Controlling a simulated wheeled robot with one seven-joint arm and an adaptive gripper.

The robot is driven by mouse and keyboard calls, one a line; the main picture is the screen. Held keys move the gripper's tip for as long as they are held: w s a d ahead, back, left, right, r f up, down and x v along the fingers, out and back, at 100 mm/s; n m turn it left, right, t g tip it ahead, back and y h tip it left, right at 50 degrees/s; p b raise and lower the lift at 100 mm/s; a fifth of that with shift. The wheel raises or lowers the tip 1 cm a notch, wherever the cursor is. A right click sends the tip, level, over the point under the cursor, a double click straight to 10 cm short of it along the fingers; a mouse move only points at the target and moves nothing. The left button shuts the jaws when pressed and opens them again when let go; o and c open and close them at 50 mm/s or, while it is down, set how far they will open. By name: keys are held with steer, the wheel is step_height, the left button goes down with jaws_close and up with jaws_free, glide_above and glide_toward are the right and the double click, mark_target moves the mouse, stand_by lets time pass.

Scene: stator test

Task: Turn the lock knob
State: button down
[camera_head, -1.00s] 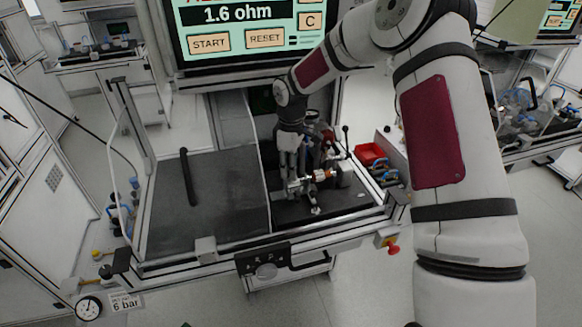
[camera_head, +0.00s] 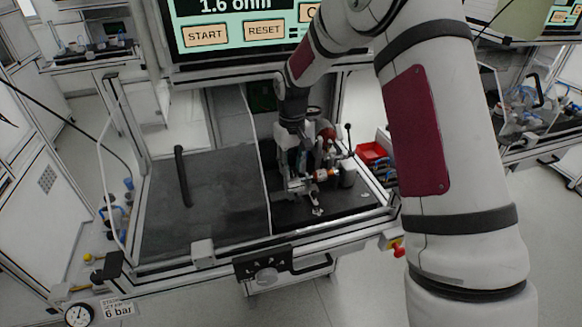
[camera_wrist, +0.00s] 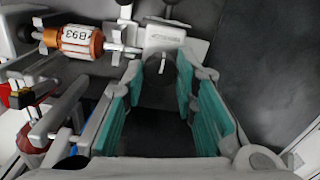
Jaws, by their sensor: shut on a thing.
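The lock knob (camera_wrist: 159,69) is a small dark round part with a pale mark, at the end of a light metal block (camera_wrist: 166,38) in the wrist view. My gripper (camera_wrist: 161,75) has teal finger pads on both sides of the knob and is shut on it. In the head view my gripper (camera_head: 290,150) reaches down at the fixture; the knob cannot be made out there. The copper-coloured part labelled B93 (camera_wrist: 78,40) lies with its shaft toward the block, and it also shows in the head view (camera_head: 322,175).
A red bin (camera_head: 372,152) is at the right. A screen (camera_head: 250,30) stands behind. Clamps and metal rods crowd the fixture's left side in the wrist view.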

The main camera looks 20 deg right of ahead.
mark_target(292, 170)
steer(key=m+b, duration=0.1)
steer(key=m, duration=0.3)
steer(key=shift+m, duration=0.3)
steer(key=shift+m+b, duration=0.4)
steer(key=shift+m, duration=1.4)
steer(key=c, duration=1.3)
jaws_free()
steer(key=shift+r, duration=6)
